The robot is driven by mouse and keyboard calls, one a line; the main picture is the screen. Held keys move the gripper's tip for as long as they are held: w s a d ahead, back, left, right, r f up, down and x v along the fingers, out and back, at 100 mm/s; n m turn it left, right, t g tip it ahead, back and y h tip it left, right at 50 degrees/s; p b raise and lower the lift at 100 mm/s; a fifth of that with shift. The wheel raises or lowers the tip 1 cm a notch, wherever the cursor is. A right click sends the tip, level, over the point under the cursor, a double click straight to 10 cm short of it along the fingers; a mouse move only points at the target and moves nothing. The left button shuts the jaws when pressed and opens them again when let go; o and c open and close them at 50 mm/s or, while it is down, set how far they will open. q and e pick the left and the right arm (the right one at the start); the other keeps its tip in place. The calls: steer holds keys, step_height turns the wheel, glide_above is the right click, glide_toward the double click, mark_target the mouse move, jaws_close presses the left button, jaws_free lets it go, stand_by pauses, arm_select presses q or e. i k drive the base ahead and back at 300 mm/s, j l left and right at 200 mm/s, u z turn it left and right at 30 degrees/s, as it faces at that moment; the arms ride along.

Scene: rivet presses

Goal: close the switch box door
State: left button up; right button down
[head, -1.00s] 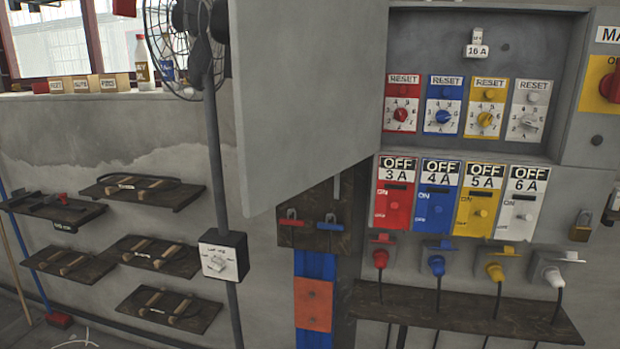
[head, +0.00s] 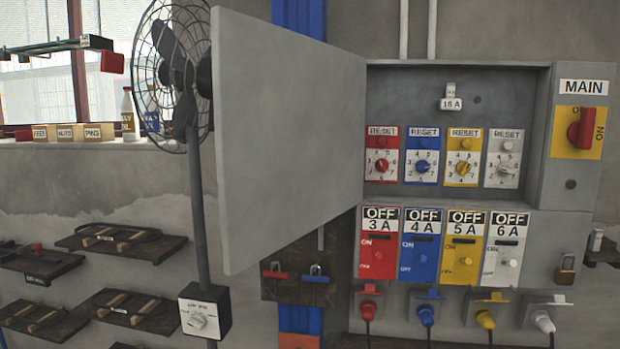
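The switch box (head: 569,200) is a grey cabinet on the wall at the right of the head view. Its door (head: 290,135) is a plain grey panel standing wide open, swung out to the left of the box and towards me. The upper recess lies open, showing a 16 A fuse (head: 451,97) and red, blue, yellow and white reset dials (head: 422,166). Below are red, blue, yellow and white OFF switches (head: 420,257). A red MAIN rotary switch (head: 580,129) sits on a yellow plate at the upper right. Neither of my grippers shows in this view.
A fan (head: 176,78) on a pole stands just left of the door, with a white dial box (head: 204,311) on the pole. Small wall shelves (head: 122,239) hang at the left. Coloured plugs (head: 426,314) stick out below the switches. A padlock (head: 566,270) hangs at the right.

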mark_target(289, 107)
steer(key=i+j+z, duration=0.1)
steer(key=z, duration=0.25)
steer(key=i+j+z, duration=0.1)
steer(key=j+z, duration=0.15)
steer(key=z, duration=0.15)
steer(key=j+z, duration=0.2)
steer(key=z, duration=0.15)
steer(key=i+j, duration=0.05)
